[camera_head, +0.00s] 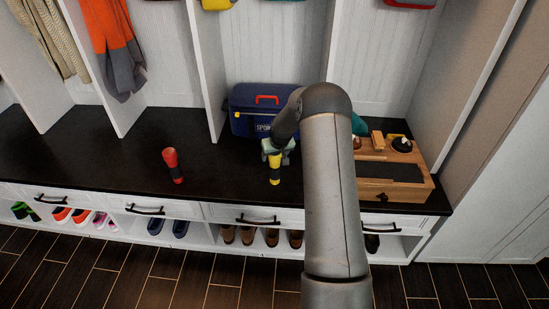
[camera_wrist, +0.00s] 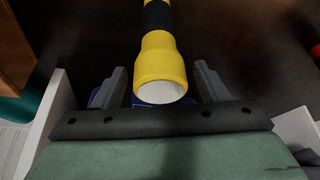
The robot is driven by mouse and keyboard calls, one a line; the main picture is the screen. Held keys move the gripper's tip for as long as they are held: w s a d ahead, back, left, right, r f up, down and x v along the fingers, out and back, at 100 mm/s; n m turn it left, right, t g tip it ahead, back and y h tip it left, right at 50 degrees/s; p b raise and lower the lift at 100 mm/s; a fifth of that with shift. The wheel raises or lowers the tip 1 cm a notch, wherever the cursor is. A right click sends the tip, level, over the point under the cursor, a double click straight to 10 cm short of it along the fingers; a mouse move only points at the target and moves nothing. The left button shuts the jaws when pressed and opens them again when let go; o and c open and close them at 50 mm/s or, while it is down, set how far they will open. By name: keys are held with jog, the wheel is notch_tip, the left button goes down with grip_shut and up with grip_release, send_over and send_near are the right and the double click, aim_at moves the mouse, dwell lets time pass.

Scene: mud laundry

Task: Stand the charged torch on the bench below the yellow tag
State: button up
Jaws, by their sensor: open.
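A yellow torch with black bands (camera_head: 275,180) stands on the dark bench (camera_head: 225,180), in front of the blue bag. My gripper (camera_head: 277,150) is over its upper part. In the wrist view the yellow torch (camera_wrist: 160,62) lies between the two open fingers of my gripper (camera_wrist: 162,86), with its wide pale-faced end nearest the camera. A gap shows on either side of it. A red torch with a dark lower part (camera_head: 172,165) stands on the bench to the left. I cannot make out a charge sign on either torch. A yellow item (camera_head: 217,4) is cut off at the top edge; I cannot tell if it is the tag.
A blue bag (camera_head: 245,100) with a red handle sits behind the yellow torch. A wooden box (camera_head: 400,190) with brushes and tins stands at the right. White dividers (camera_head: 203,65) split the bench back. The bench around the red torch is clear.

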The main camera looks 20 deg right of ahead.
jog(key=v, duration=0.9)
jog(key=s+a+r+n+g, duration=0.1)
jog(key=s+a+r, duration=0.45)
jog(key=s, duration=0.25)
jog(key=s+a+r+g, duration=0.1)
jog(key=s+a+r, duration=0.4)
jog(key=s+a, duration=0.25)
jog(key=s+a+r+g, duration=0.1)
jog(key=s+a, duration=0.2)
jog(key=s, duration=0.9)
jog(key=s+a+g, duration=0.1)
jog(key=s+a, duration=0.1)
jog(key=s, duration=1)
jog(key=shift+a+r+g+y, duration=0.3)
jog(key=shift+a+r, duration=0.05)
